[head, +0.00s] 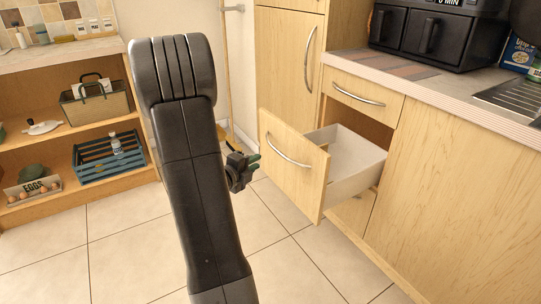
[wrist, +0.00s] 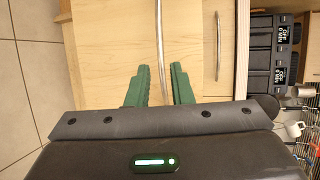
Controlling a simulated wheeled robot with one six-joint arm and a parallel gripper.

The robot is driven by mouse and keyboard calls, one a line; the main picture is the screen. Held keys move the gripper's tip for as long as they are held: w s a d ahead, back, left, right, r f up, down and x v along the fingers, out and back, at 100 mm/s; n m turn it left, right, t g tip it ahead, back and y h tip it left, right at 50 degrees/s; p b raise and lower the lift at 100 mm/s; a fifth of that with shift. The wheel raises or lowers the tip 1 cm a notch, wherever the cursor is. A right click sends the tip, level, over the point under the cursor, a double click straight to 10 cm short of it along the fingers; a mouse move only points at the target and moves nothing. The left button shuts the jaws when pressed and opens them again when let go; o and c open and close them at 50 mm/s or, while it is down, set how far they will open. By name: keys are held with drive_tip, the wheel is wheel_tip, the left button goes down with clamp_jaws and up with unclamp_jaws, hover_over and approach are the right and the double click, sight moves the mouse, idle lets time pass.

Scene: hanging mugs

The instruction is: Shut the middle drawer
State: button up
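The middle drawer (head: 293,160) stands pulled out from the cabinet, with a wooden front, a curved metal handle (head: 287,153) and a pale box behind it. In the wrist view the drawer front (wrist: 112,45) lies ahead, and its handle (wrist: 161,45) runs up the picture between the lines of my fingers. My gripper (head: 247,165) is to the left of the drawer front in the head view, partly hidden by my arm. In the wrist view the two green fingers of my gripper (wrist: 161,84) are apart with nothing between them. I cannot tell whether they touch the front.
The top drawer (head: 360,95) above is shut. A black appliance (head: 430,35) stands on the counter (head: 470,100). An open shelf (head: 75,140) with a basket and a blue crate (head: 110,157) is at the left. The tiled floor (head: 125,245) is clear before the drawer.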

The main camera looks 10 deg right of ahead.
sight(278, 151)
drive_tip(key=b+x, duration=0.2)
drive_tip(key=x, duration=1.2)
drive_tip(key=shift+s+d, duration=0.1)
clamp_jaws()
